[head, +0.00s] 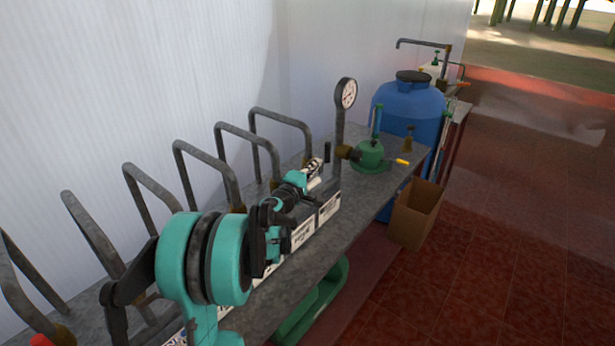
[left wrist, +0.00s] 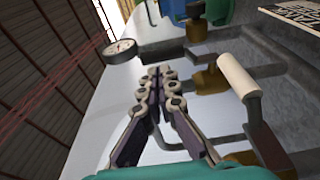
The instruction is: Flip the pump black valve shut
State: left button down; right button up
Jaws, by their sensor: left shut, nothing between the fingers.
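My left gripper (head: 315,168) reaches along the bench in the head view, its fingers together and empty. In the left wrist view its jointed fingers (left wrist: 161,76) meet at the middle. A small upright black handle (head: 327,152), which looks like the black valve, stands just past the fingertips, close to the green pump (head: 370,155). Whether the fingers touch it is unclear. In the left wrist view a lever with a pale grip (left wrist: 239,75) stands right of the fingers, apart from them, near a brass fitting (left wrist: 210,79). I cannot tell if it is the same valve. My right gripper is not in view.
A pressure gauge (head: 347,93) rises behind the handle. Bent grey pipes (head: 205,165) line the wall side of the bench (head: 345,215). A yellow-handled valve (head: 402,161) sits right of the pump.

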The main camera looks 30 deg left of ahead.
aim_at(326, 152)
pick_arm(q)
jog(key=w, duration=0.3)
jog(key=w+b, duration=0.1)
jog(key=w, duration=0.1)
jog(key=shift+w+a, duration=0.1)
jog(key=shift+a, duration=0.2)
jog(key=shift+r, duration=0.1)
jog(key=shift+w+r+g+p, duration=0.15)
jog(key=shift+w+g+p, duration=0.1)
jog(key=shift+g+p, duration=0.25)
